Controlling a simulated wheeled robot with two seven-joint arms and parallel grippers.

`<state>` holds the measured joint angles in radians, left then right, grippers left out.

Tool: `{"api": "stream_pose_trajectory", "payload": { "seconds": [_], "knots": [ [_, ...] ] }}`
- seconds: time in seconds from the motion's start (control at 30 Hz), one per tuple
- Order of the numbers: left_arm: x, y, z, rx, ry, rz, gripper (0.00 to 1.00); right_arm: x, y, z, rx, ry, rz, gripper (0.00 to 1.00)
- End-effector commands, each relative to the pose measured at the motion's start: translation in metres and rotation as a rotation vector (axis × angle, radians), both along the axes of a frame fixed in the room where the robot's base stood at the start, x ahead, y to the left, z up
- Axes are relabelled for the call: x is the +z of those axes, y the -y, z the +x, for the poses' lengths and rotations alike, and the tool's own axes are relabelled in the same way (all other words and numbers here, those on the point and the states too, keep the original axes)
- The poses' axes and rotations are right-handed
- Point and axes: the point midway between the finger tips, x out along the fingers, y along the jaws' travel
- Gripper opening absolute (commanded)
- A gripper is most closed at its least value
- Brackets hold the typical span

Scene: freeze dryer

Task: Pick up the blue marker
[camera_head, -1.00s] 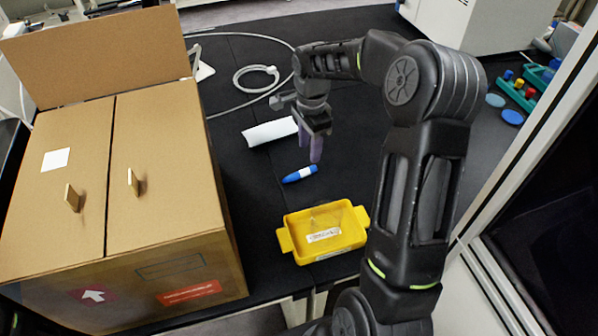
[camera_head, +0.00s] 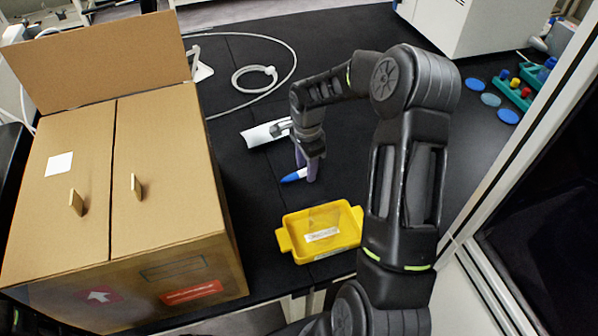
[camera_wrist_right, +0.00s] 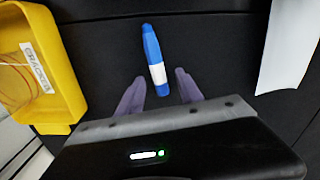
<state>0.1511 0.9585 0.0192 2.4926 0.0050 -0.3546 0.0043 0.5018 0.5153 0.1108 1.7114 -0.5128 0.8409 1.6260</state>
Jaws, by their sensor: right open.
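The blue marker (camera_head: 292,176) with a white band lies on the black bench, behind the yellow tray. In the right wrist view the marker (camera_wrist_right: 155,58) lies lengthwise, with its white-banded end toward the gap between my right gripper's purple fingers (camera_wrist_right: 160,92). My right gripper (camera_head: 306,168) is open and empty, with its fingertips low over the bench at the marker. In the head view the fingers hide the marker's right end. I cannot tell whether a finger touches it. My left gripper is not in view.
A yellow tray (camera_head: 290,219) stands in front of the marker. A large cardboard box (camera_head: 165,215) fills the left. A coiled white cable (camera_head: 250,88) lies farther back.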

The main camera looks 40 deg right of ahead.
Motion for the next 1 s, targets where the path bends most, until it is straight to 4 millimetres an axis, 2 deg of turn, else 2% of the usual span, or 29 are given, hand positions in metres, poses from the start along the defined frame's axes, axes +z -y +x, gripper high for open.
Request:
{"api": "stream_pose_trajectory", "payload": {
  "seconds": [0.57, 1.0],
  "knots": [
    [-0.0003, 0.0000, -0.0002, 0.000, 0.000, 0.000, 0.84, -0.0008, 0.0001, 0.0002, 0.000, 0.001, 0.000, 0.43],
    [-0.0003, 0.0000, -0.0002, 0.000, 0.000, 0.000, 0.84, -0.0007, 0.0001, 0.0002, 0.000, 0.001, 0.000, 0.09]
  ]
}}
